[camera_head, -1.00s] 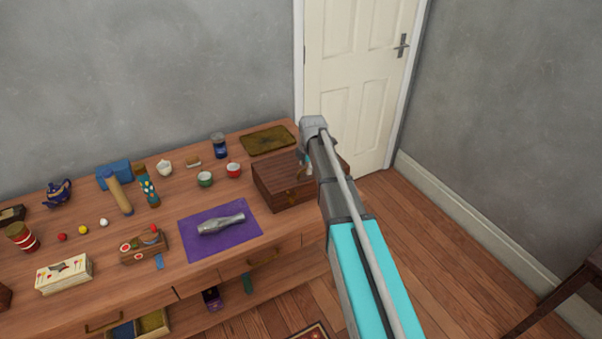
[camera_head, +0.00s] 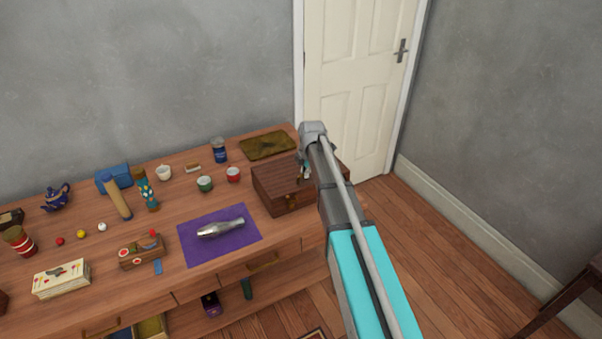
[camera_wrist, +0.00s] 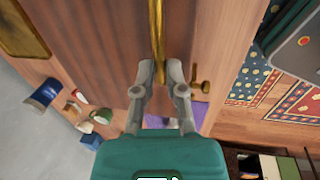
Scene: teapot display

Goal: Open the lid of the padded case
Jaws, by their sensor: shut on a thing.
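The case (camera_head: 272,177) is a dark brown wooden box at the right end of the sideboard. Its lid looks down in the head view, and my arm hides its right part. In the wrist view my gripper (camera_wrist: 161,75) is shut on a thin brass bar (camera_wrist: 157,35) that runs along the brown wood of the case (camera_wrist: 105,30). A small brass fitting (camera_wrist: 202,87) shows just right of the fingers. Any padding inside is hidden.
A brass tray (camera_head: 268,145) lies behind the case. Red (camera_head: 233,174) and green (camera_head: 205,184) cups stand to its left. A silver bottle (camera_head: 220,228) lies on a purple mat (camera_head: 190,242).

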